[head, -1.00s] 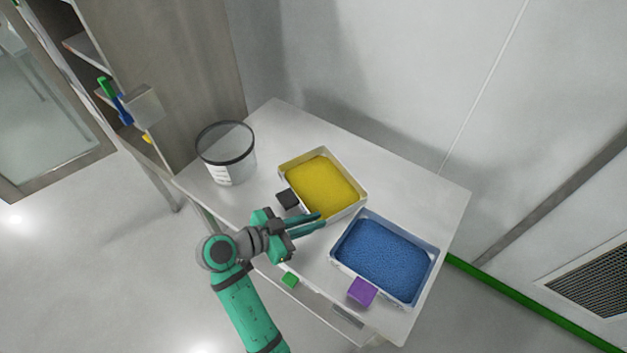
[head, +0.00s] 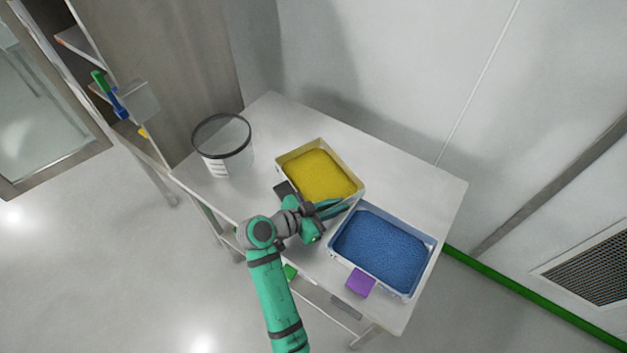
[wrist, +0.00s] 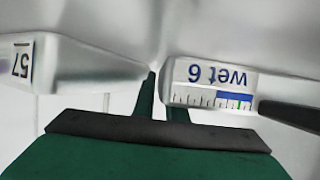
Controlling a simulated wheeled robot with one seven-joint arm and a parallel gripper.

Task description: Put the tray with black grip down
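The tray with black grip (head: 358,176) holds yellow granules and rests on the white table (head: 420,170). Its black grip (head: 282,188) points to the front left and is partly hidden by my gripper. My gripper (head: 340,209) is at the tray's near side, by the gap between it and the blue-filled tray. In the wrist view, the tray (wrist: 217,72) shows at right with a "wet 6" label, and the black grip (wrist: 292,113) is at far right, outside my fingers.
A tray of blue granules (head: 432,243) with a purple grip (head: 360,284) stands close on the right. A clear bucket with a black rim (head: 222,146) stands at the left. A green block (head: 290,272) shows at the front edge. The table's back right is clear.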

